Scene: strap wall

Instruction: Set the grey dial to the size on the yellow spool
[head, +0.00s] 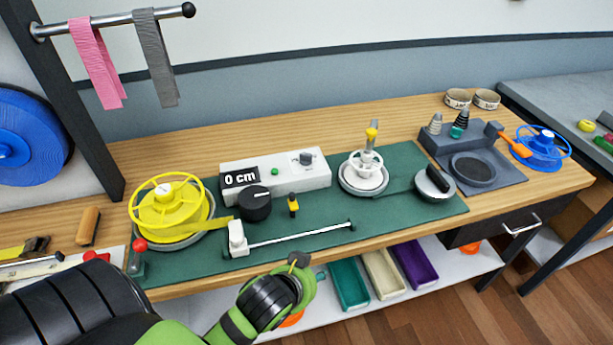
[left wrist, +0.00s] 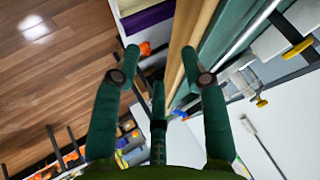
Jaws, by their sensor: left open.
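The yellow spool (head: 168,205) sits on a round grey base at the left of the green mat. The size on it is too small to read. A white box (head: 290,177) behind the mat's middle has a display (head: 239,177) reading "0 cm", a green button and a small dark grey dial (head: 306,158). A larger black knob (head: 256,204) stands in front of the box. My left arm reaches in below the bench's front edge. In the left wrist view my left gripper (left wrist: 160,58) is open and empty, its green fingers spread. My right gripper is out of view.
The green mat (head: 390,225) also bears a white slider with a rod (head: 300,236) and a white-and-yellow spindle (head: 366,165). A grey press-like device (head: 475,150) and blue spool (head: 543,148) stand at right. Coloured bins (head: 347,284) sit on the shelf below.

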